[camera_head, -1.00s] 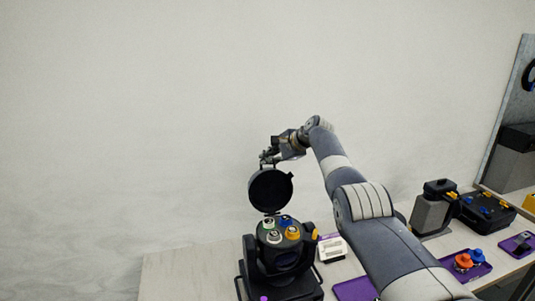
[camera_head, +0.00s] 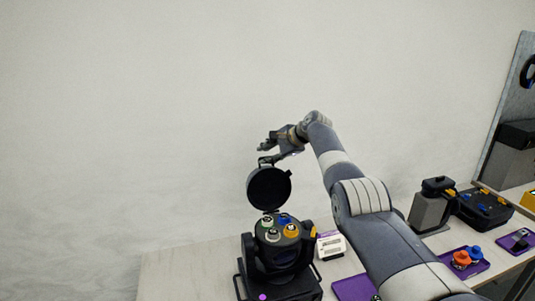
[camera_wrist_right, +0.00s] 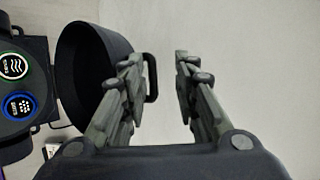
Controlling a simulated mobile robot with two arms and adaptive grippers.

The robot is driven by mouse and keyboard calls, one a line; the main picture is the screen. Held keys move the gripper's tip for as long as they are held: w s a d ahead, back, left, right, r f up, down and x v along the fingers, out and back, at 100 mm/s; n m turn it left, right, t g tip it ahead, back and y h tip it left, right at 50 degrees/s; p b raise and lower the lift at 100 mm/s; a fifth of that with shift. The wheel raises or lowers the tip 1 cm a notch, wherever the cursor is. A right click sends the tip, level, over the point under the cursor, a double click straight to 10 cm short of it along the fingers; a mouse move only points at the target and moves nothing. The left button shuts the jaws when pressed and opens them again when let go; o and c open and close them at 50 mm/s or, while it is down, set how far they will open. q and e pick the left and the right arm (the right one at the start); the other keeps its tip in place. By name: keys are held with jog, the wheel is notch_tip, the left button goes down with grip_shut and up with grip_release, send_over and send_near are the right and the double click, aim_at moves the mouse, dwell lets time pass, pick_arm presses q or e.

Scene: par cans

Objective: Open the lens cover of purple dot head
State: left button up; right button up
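The purple dot head is a black moving head with a purple dot (camera_head: 262,297) on its base. Its round black lens cover (camera_head: 269,188) stands upright, swung up on its hinge above the lens face. The open face (camera_head: 281,231) shows several coloured round parts. My right gripper (camera_head: 266,150) is just above the cover's top edge. In the right wrist view its two fingers (camera_wrist_right: 159,60) are apart and hold nothing. The cover (camera_wrist_right: 88,72) is left of them, its small handle (camera_wrist_right: 152,78) beside the left finger; contact is unclear. My left gripper is not in view.
A small white box (camera_head: 331,244) stands right of the head. Purple trays (camera_head: 352,288) lie on the table, one with orange and blue parts (camera_head: 461,259). A grey and black device (camera_head: 430,207) and a black case (camera_head: 484,208) stand at the right. The wall behind is bare.

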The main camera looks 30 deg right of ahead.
jog(key=shift+s+d, duration=0.15)
jog(key=shift+d, duration=0.1)
jog(key=v, duration=1.1)
jog(key=shift+s+r, duration=0.3)
jog(key=shift+w+a, duration=0.1)
jog(key=shift+a, duration=0.05)
